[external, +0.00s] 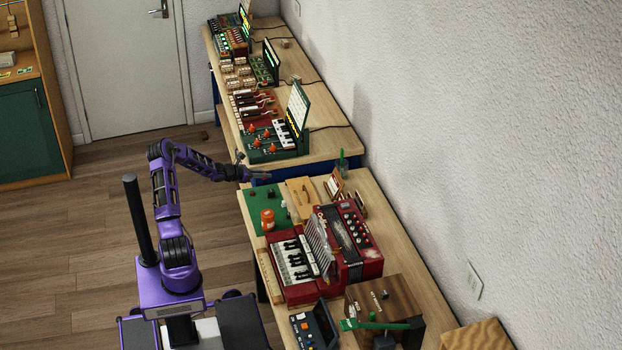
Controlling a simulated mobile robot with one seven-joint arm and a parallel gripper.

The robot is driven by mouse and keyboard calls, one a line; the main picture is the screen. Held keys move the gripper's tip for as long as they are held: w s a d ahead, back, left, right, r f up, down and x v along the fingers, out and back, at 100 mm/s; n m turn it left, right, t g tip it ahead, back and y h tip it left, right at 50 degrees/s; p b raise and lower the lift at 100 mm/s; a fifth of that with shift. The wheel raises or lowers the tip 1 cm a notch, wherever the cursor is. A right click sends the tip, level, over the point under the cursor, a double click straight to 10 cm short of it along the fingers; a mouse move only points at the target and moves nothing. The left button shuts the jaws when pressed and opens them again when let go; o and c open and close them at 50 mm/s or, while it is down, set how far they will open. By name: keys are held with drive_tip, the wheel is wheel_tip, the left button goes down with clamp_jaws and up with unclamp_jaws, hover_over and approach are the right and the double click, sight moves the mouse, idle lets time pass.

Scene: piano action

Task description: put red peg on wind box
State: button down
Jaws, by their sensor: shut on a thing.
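My gripper (262,175) is at the end of my purple arm, held just beyond the far left corner of the near table, close to the gap between the two tables. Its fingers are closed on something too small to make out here. I cannot pick out a red peg for certain. No box is clearly marked as the wind box. A brown wooden box (395,293) with a green bar stands at the near right of the table, and a red accordion-like instrument (357,240) stands behind it. My gripper is well apart from both.
A green mat (256,199) with an orange pot (268,220) lies on the near table (393,227), close to my gripper. A red keyboard box (294,259) and a dark blue device (314,328) stand nearer. The far table (304,93) holds several keyboard devices. The wall bounds the right.

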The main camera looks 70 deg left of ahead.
wheel_tip(320, 180, up, 12)
drive_tip(key=w+d+m+h, duration=0.4)
drive_tip(key=w+d, duration=0.8)
drive_tip(key=d, duration=0.1)
drive_tip(key=m+g+h, duration=0.8)
drive_tip(key=m+h, duration=0.3)
drive_tip(key=m, duration=0.1)
hover_over(358, 292)
wheel_tip(358, 292, down, 10)
drive_tip(key=shift+f, duration=0.1)
drive_tip(key=shift+h, duration=0.3)
drive_tip(key=shift+f, duration=2.25)
